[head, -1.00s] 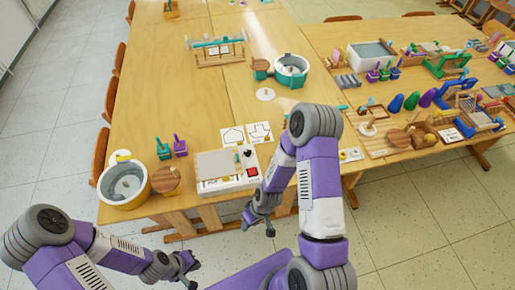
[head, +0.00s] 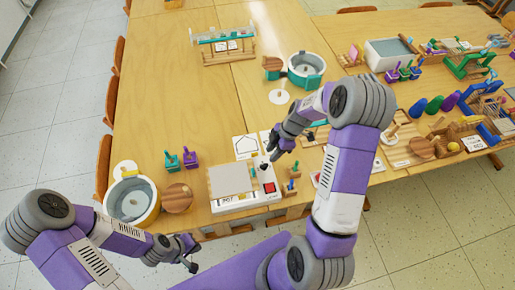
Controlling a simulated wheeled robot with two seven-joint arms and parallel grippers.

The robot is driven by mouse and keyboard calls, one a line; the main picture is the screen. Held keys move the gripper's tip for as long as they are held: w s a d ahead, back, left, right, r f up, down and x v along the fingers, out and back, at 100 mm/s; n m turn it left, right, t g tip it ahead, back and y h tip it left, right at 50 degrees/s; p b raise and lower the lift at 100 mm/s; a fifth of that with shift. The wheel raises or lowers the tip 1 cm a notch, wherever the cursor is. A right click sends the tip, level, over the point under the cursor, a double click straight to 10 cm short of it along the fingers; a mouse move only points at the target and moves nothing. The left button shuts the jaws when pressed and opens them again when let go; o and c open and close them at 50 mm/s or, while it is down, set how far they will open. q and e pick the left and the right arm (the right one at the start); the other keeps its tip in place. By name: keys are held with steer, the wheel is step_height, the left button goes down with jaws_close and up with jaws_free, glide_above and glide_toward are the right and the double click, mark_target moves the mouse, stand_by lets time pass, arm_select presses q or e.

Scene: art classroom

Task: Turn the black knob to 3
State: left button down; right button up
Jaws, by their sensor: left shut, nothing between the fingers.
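A white box-shaped device (head: 236,203) with a grey flat top (head: 230,179) stands near the table's front edge. It has a red switch (head: 270,187) on its right part. The black knob (head: 264,167) is a small dark shape behind the switch, partly hard to make out. No dial numbers are readable. My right gripper (head: 273,155) hangs over the back right of the device, close to the knob; contact cannot be told. Its finger gap is not clear. My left gripper (head: 192,256) is shut and empty, in front of the table, below its edge.
A yellow-banded white pot (head: 132,201) and a round wooden lid (head: 177,198) are left of the device. Green (head: 171,160) and purple (head: 190,159) tools stand behind. Printed cards (head: 247,146) lie behind it. Small wooden pieces (head: 293,180) are on its right.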

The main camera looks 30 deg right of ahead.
mark_target(264, 164)
steer(key=x, duration=0.7)
steer(key=shift+s+a+b, duration=0.1)
steer(key=shift+s+b, duration=0.05)
steer(key=shift+b, duration=0.15)
steer(key=shift+c, duration=0.3)
jaws_close()
